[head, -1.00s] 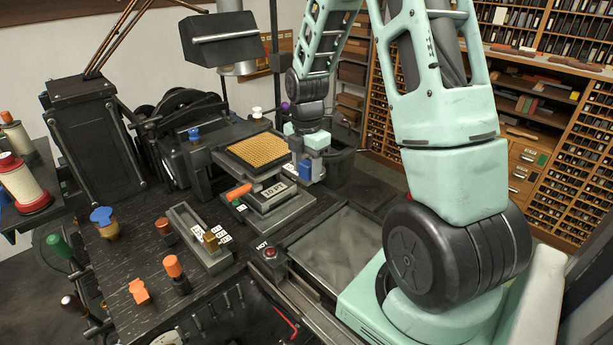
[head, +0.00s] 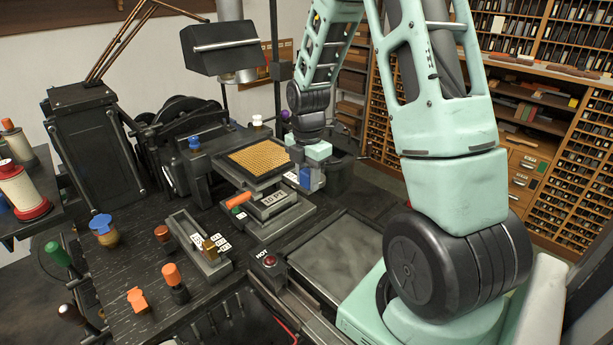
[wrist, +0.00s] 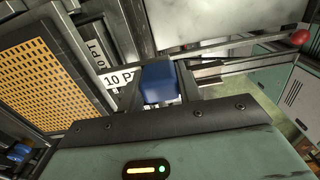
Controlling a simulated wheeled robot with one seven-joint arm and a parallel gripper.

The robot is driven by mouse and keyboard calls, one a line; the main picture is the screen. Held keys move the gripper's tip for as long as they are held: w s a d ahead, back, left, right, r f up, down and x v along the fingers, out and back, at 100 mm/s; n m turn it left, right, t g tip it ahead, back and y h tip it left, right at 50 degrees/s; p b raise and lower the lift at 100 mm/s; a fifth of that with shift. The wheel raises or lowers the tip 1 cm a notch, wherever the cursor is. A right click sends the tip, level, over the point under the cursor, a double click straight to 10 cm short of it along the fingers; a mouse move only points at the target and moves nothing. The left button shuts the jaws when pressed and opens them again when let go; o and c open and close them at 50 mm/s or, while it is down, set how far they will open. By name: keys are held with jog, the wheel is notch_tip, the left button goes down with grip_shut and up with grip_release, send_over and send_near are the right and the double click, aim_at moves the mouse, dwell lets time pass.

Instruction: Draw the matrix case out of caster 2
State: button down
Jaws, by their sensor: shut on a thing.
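The matrix case (head: 262,157) is a dark square frame with a gold grid, lying flat on the caster near the middle of the head view. It also shows at the left of the wrist view (wrist: 38,80). My gripper (head: 311,180) points down just right of the case. It is shut on a blue handle (wrist: 158,82), which also shows in the head view (head: 304,178). The fingertips are mostly hidden, and I cannot tell how the handle joins the case.
An orange handle (head: 238,199) sticks out left of the plate. A red button marked HOT (head: 269,261) is nearer. A grey tray (head: 345,252) lies to the right. A black lamp hood (head: 222,47) hangs above, and several coloured-knob tools stand on the bench at left.

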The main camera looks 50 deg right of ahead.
jog(key=shift+s+f, duration=0.1)
jog(key=shift+s, duration=0.45)
jog(key=s, duration=0.6)
jog(key=shift+s+a+p, duration=0.25)
jog(key=shift+p, duration=0.2)
dwell(0.3)
dwell(0.4)
